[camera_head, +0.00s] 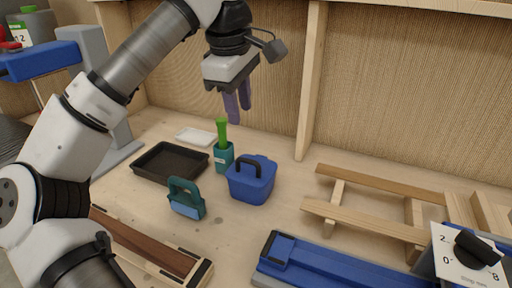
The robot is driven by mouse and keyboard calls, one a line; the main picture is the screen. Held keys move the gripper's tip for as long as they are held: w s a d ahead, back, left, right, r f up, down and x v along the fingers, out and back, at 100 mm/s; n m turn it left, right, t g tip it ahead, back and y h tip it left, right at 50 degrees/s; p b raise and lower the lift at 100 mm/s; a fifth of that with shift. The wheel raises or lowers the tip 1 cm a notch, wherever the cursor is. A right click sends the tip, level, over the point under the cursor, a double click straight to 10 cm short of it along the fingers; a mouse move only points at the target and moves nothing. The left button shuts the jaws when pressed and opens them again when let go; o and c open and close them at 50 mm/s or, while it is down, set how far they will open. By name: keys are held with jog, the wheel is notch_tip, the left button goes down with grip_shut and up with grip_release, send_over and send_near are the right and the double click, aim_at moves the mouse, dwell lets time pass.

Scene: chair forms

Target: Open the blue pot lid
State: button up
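The blue pot (250,188) stands on the wooden bench near the middle of the view. Its blue lid (262,165) sits on top, with a dark arched handle (247,164) standing up from it. My gripper (240,114) hangs from above with two purple fingers pointing down. The fingers are apart with a gap between them, and nothing shows in the gap. The gripper is above and behind the pot in the picture, clear of the lid and its handle.
A teal holder (223,158) with a green-handled tool (222,130) stands close left of the pot. A teal-handled block (186,200), black tray (170,163) and white dish (195,136) lie further left. Wooden frame (375,200) is right; blue clamp (320,264) in front.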

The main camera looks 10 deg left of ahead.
send_over(247, 175)
notch_tip(247, 175, down, 12)
jog(key=shift+f, duration=0.2)
grip_shut()
dwell(0.3)
